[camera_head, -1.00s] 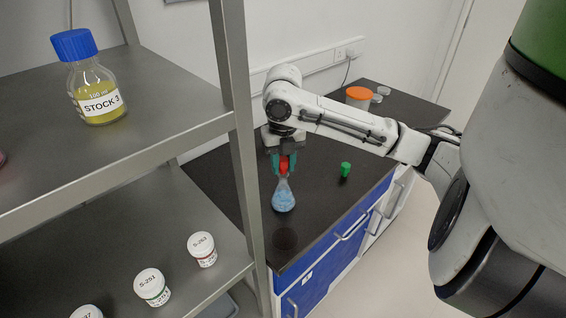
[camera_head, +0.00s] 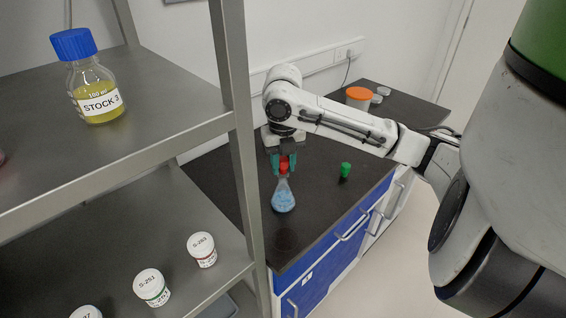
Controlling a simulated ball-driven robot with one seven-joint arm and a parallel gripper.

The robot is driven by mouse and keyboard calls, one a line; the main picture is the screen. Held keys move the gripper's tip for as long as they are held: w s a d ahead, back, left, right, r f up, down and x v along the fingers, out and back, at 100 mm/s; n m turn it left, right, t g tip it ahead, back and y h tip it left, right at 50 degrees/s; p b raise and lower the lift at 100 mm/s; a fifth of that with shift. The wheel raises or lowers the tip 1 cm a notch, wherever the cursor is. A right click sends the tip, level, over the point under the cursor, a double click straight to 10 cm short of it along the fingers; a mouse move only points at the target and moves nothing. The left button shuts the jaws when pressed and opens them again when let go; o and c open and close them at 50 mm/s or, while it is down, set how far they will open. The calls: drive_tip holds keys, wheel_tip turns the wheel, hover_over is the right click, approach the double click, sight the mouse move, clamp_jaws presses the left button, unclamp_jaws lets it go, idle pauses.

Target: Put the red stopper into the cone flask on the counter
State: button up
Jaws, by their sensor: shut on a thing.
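The cone flask (camera_head: 283,198), clear with pale blue contents, stands upright on the dark counter (camera_head: 315,215). My gripper (camera_head: 283,166) points down right above it, with teal fingers shut on the red stopper (camera_head: 284,168). The stopper is at the flask's mouth. From this view I cannot tell whether it sits inside the neck or just above it. A green stopper (camera_head: 346,169) stands on the counter to the right of the flask.
A metal shelf rack in front left holds a STOCK 3 bottle (camera_head: 88,82) and several white jars (camera_head: 152,288); its post (camera_head: 240,150) is left of the flask. An orange-lidded container (camera_head: 358,97) is at the back. The counter's front right is clear.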

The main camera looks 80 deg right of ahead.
drive_tip(key=shift+f+b, duration=1.2)
drive_tip(key=shift+f, duration=0.2)
idle(0.4)
drive_tip(key=o, duration=1.1)
wheel_tip(320, 180, up, 11)
drive_tip(key=shift+f, duration=0.1)
drive_tip(key=shift+s, duration=0.15)
idle(0.4)
